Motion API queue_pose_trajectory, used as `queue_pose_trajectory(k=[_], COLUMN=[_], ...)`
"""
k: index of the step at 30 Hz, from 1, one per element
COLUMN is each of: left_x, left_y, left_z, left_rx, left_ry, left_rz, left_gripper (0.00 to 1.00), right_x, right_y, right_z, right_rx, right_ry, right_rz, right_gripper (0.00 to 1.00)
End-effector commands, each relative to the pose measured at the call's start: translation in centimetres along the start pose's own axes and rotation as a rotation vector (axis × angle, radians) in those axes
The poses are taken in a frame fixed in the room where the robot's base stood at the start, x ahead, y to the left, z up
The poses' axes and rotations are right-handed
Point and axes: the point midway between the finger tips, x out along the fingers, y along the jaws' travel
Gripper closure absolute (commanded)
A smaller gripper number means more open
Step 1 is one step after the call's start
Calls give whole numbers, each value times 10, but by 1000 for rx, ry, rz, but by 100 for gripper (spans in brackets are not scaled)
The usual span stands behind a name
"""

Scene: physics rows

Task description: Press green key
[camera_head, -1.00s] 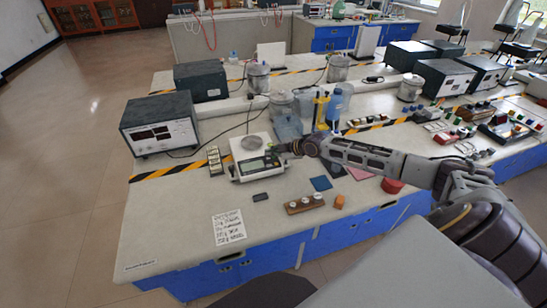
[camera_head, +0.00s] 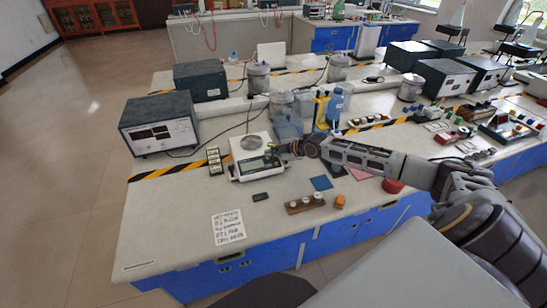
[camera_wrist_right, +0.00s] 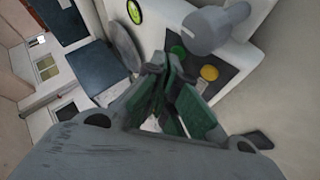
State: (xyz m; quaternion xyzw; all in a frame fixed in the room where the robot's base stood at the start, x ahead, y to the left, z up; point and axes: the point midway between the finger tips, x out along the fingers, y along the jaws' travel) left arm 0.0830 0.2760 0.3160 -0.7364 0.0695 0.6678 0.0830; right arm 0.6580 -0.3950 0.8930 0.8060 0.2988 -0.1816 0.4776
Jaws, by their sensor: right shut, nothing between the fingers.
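The green key (camera_wrist_right: 178,50) is a round button on the dark front panel of a white balance, beside a yellow key (camera_wrist_right: 209,73). My right gripper (camera_wrist_right: 169,64) is shut and empty. Its fingertips are right by the green key and hide part of the panel. I cannot tell whether they touch the key. In the head view my right gripper (camera_head: 274,152) is at the right of the balance's panel. My left gripper is not in view.
A grey knob-like cylinder (camera_wrist_right: 215,30) stands close to the keys. A small dark block (camera_head: 261,197) and a wooden block with weights (camera_head: 305,204) lie in front of the balance. Glass containers (camera_head: 288,128) stand behind it.

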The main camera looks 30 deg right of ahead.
Motion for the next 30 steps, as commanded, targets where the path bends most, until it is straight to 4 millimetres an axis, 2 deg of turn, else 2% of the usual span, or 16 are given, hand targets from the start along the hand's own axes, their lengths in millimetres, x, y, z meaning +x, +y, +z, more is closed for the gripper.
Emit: queue_pose_trajectory(k=[20, 30], left_x=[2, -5], left_y=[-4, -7], left_z=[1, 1], left_rx=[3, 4], left_ry=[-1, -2], left_rz=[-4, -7], left_gripper=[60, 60], right_x=[2, -4], right_y=[-1, 3], right_z=[1, -2], right_rx=[0, 0], right_ry=[0, 0], right_rz=[0, 0], right_gripper=[100, 100])
